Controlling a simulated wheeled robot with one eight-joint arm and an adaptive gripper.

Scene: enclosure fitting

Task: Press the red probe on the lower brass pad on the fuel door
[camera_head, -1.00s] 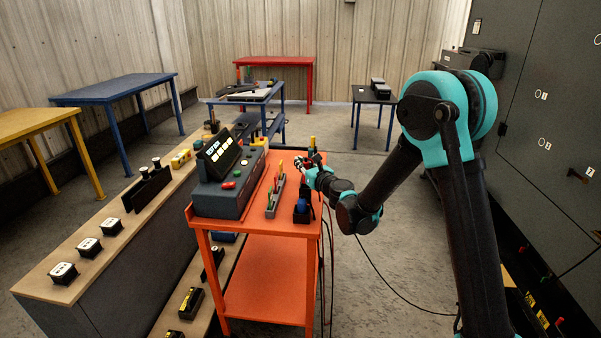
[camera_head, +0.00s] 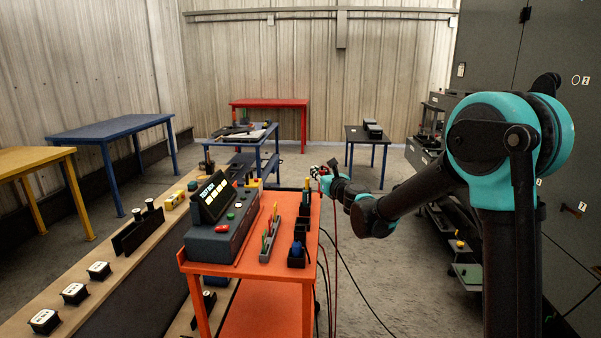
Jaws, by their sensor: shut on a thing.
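My gripper (camera_head: 321,171) is shut and held just above the far right corner of the orange cart (camera_head: 228,269). A thin red lead (camera_head: 336,240) hangs straight down from it, so the thing in its jaws appears to be the red probe. The probe itself is too small and covered to make out. A tall dark grey cabinet (camera_head: 497,60) with numbered labels fills the right side, partly behind my arm. I cannot tell which of its panels is the fuel door, and no brass pad can be made out.
A tester box (camera_head: 215,242) with a lit screen, a grey rack (camera_head: 269,240) and a black holder (camera_head: 297,258) stand on the cart. Dark cables trail across the floor to its right. Open floor lies between the cart and the cabinet.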

